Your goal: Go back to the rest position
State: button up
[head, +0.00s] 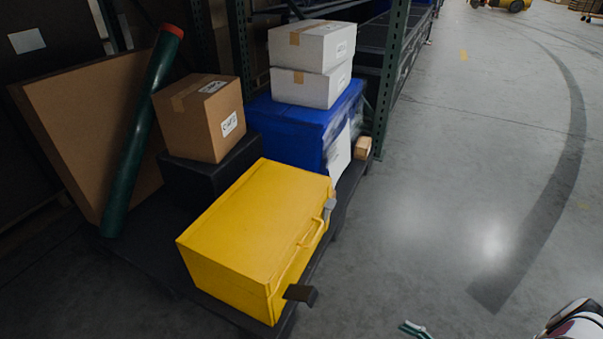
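A yellow tote (245,229) with a closed lid stands at the near end of a dark low platform, in the middle of the head view. It has a handle on its right side, a grey latch near the far corner and a dark latch or strap piece (301,294) sticking out at the near corner. A small teal and white piece (415,329), perhaps a tip of my gripper, shows at the bottom edge, apart from the tote. The rest of the gripper is out of frame, and I see nothing held. A white and pink part of my arm shows at the bottom right.
A blue tote (290,126) carries two white boxes (309,62). A cardboard box (203,117) sits on a black tote (207,178). A green tube (143,135) leans against a large brown panel (75,130). Green shelf posts stand behind. The floor to the right is clear.

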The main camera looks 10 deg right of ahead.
jog(key=w+d+r+n+g+h+p, duration=0.1)
jog(key=w+r+n+g+p, duration=0.3)
jog(key=r, duration=0.9)
jog(key=w+d+r+n+g+h+p, duration=0.15)
jog(key=r+n+g+p, duration=0.3)
jog(key=r, duration=0.75)
jog(key=w+d+r+n+g+h+p, duration=0.1)
jog(key=w+r+n+g+p, duration=0.3)
jog(key=r, duration=0.9)
jog(key=s+a+r+n+g+h+p, duration=0.1)
jog(key=a+r+h+p, duration=0.15)
jog(key=r, duration=0.45)
jog(key=a+r+n+g+h+p, duration=0.15)
jog(key=r+p, duration=0.25)
jog(key=r, duration=0.4)
jog(key=s+a+r+n+g+h+p, duration=0.1)
jog(key=a+r+n+h+p, duration=0.15)
jog(key=r, duration=0.45)
jog(key=s+a+r+n+t+h+p, duration=0.2)
jog(key=s+r+p, duration=0.4)
jog(key=r, duration=0.4)
jog(key=s+a+r+n+t+h+p, duration=0.2)
jog(key=s+a+r+p, duration=0.3)
jog(key=r, duration=0.5)
jog(key=s+a+r+n+t+h+p, duration=0.3)
jog(key=s+r+p, duration=0.3)
jog(key=r, duration=0.5)
jog(key=shift+s+a+n+t+p, duration=0.35)
jog(key=shift+s+a+t, duration=0.1)
jog(key=shift+s, duration=0.75)
